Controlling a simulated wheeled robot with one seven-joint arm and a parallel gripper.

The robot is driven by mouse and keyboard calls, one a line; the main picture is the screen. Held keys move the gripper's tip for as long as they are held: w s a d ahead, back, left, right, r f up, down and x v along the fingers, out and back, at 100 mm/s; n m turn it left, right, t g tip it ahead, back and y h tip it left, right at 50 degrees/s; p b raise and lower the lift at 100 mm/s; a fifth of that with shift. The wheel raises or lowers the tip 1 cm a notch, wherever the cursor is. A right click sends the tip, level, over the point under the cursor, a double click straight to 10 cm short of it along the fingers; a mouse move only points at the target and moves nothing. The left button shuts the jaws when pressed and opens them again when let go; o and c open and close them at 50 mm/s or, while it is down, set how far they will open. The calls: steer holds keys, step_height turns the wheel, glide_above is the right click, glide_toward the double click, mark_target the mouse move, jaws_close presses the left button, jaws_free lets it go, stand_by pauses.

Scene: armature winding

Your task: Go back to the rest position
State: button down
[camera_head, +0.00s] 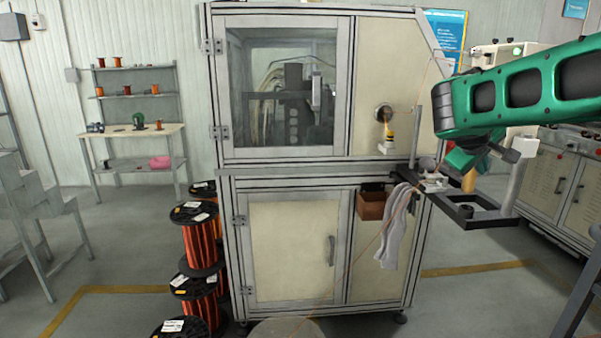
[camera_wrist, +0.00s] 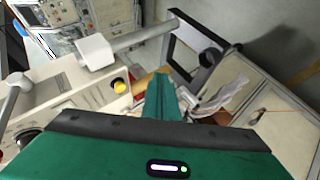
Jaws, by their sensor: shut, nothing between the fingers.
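My green gripper (camera_head: 455,166) is at the right of the head view, just right of the cabinet machine (camera_head: 384,55). It hangs from my green arm above a black bracket frame (camera_head: 488,220) on the machine's side. In the wrist view my gripper (camera_wrist: 160,82) points away from the camera with its fingers together and nothing held. The bracket frame (camera_wrist: 176,48) shows beyond it there. The fingertips are small and partly hidden in the head view, so I cannot tell their exact gap to the bracket.
A grey cloth (camera_head: 398,228) and a brown bin (camera_head: 371,205) hang on the machine's front right. A thin wire runs down past the cloth. Copper wire spools (camera_head: 200,243) are stacked left of the machine. Open floor (camera_head: 130,235) lies further left. A beige cabinet (camera_head: 560,185) stands at the right.

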steer(key=s+a+f+m+g+y, duration=0.2)
steer(key=s+f, duration=0.4)
steer(key=s, duration=0.7)
steer(key=s+a+f+m+g+y, duration=0.2)
steer(key=s+f, duration=0.5)
steer(key=s, duration=0.6)
steer(key=s+a+f+m+g+y, duration=0.3)
steer(key=s+a+f+m+y, duration=0.1)
steer(key=s, duration=0.9)
step_height(320, 180, down, 2)
steer(key=shift+a+f+m+y, duration=0.2)
steer(key=shift+m+y, duration=0.1)
steer(key=shift+m, duration=0.3)
